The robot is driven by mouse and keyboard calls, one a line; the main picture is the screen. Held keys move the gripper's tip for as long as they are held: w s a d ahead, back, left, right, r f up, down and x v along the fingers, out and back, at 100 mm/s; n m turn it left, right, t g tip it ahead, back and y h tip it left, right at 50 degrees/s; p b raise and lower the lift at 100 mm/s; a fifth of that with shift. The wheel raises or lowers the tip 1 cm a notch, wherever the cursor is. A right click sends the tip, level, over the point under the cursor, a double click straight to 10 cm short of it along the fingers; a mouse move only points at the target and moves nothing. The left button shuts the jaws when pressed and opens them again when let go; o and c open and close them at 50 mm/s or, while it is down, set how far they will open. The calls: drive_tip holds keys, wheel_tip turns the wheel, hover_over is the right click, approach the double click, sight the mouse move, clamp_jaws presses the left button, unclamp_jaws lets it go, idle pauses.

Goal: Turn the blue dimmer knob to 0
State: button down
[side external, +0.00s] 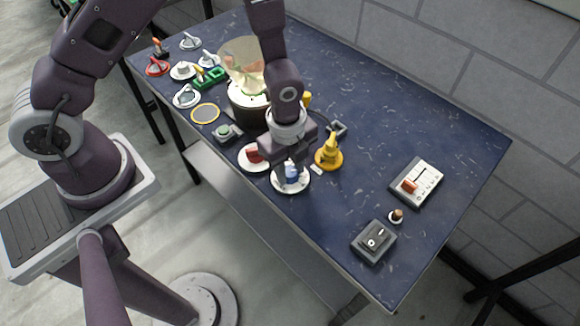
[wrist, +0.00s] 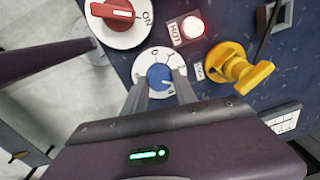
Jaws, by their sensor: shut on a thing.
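The blue dimmer knob (wrist: 159,77) sits at the middle of a white round dial plate (wrist: 174,58) with dark marks, in the wrist view. In the side view the blue knob (side external: 291,171) stands on its white plate (side external: 290,187) near the front edge of the table. My gripper (wrist: 160,84) is over the dial with a finger on each side of the knob, shut on it. In the side view my gripper (side external: 287,165) reaches down from above and partly hides the knob. The number the knob points to is too small to tell.
A red knob (wrist: 118,10) on a white plate is close on the left. A yellow valve handle (wrist: 240,68) is close on the right, and a lit red button (wrist: 193,27) lies beyond. A rocker switch (side external: 374,240) and slider panel (side external: 416,182) stand further right on the blue table.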

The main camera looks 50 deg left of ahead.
drive_tip(key=n, duration=0.6)
drive_tip(key=shift+w, duration=0.15)
drive_tip(key=n, duration=0.5)
drive_tip(key=shift+n, duration=0.3)
drive_tip(key=n, duration=0.5)
drive_tip(key=shift+w+y, duration=0.1)
drive_tip(key=shift+y, duration=0.2)
drive_tip(key=n, duration=0.6)
drive_tip(key=shift+g, duration=0.4)
drive_tip(key=shift+w, duration=0.1)
drive_tip(key=c, duration=1)
unclamp_jaws()
